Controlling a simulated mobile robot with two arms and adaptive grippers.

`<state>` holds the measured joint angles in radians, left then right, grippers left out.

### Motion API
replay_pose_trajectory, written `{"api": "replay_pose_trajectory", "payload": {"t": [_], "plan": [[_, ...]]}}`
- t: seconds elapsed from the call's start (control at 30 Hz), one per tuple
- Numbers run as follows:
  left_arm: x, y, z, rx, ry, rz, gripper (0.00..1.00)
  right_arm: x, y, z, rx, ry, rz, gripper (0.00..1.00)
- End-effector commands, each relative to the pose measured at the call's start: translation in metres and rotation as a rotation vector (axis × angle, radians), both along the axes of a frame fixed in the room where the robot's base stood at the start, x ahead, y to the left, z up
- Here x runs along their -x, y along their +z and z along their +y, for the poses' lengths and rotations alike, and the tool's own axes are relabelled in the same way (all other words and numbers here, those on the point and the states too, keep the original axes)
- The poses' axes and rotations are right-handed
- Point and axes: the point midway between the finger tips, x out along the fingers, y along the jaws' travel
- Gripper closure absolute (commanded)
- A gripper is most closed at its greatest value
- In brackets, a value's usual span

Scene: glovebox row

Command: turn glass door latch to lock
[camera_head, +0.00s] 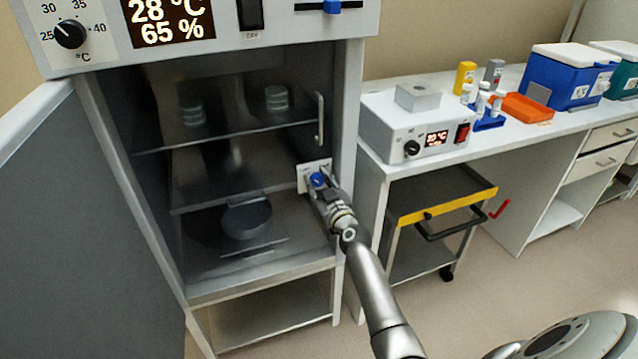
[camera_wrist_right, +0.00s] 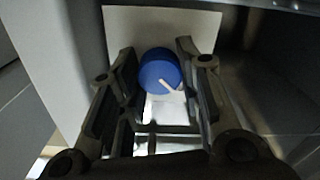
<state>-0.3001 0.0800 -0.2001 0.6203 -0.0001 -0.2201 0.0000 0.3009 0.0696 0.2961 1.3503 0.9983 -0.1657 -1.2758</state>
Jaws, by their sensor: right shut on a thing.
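The glass door latch is a round blue knob (camera_head: 317,180) with a white pointer line, on a white plate (camera_head: 304,178) at the right edge of the cabinet's glass door (camera_head: 170,165). In the right wrist view the blue knob (camera_wrist_right: 160,72) sits between my two fingers, its white line slanting to the lower right. My right gripper (camera_head: 323,184) is at the knob, shut on it; the fingers (camera_wrist_right: 158,75) show on either side. In the wrist view contact with the knob's sides is hard to make out. My left gripper is not in view.
A vertical door handle (camera_head: 319,118) stands above the latch. A grey opened panel (camera_head: 60,220) fills the left. To the right are a bench (camera_head: 560,122) with a control box (camera_head: 420,128) and a yellow-edged cart (camera_head: 445,208).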

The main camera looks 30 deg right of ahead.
Motion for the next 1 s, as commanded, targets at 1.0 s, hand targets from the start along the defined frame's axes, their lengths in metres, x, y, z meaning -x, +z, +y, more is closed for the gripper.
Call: {"api": "replay_pose_trajectory", "payload": {"t": [1.0], "plan": [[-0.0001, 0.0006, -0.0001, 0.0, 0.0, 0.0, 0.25, 0.0002, 0.0, -0.0009, -0.695, 0.0, -0.115, 0.91]]}}
